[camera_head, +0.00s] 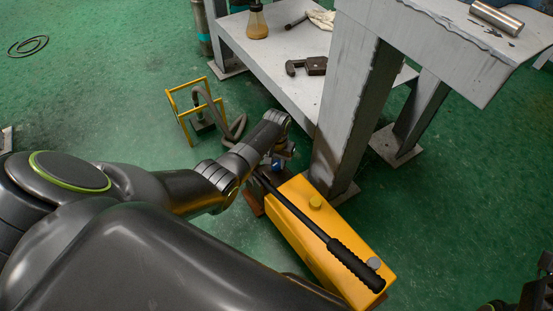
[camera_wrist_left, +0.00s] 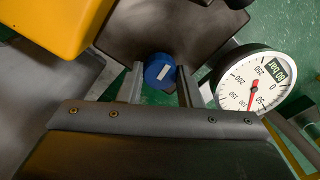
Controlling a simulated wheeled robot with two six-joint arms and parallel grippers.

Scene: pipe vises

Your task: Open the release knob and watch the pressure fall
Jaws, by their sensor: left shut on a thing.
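The hand pump (camera_head: 317,222) is a yellow tank with a black lever (camera_head: 345,257) along its top, on the floor by the bench leg. The blue release knob (camera_wrist_left: 158,72), with a white mark, sits at its end and shows as a small blue patch (camera_head: 283,150) in the head view. My left gripper (camera_wrist_left: 158,80) is shut on the knob, one finger on each side. The round white gauge (camera_wrist_left: 255,82) is at the right of the left wrist view. Its red needle points down in the picture, seemingly around 100; the small numbers are blurred. My right gripper is not seen.
A grey bench (camera_head: 440,25) stands over the pump, its leg (camera_head: 343,115) close to my left wrist. A lower shelf (camera_head: 270,55) holds a bottle (camera_head: 257,22) and a clamp (camera_head: 308,66). A yellow frame (camera_head: 195,108) stands left. The green floor farther left is mostly clear.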

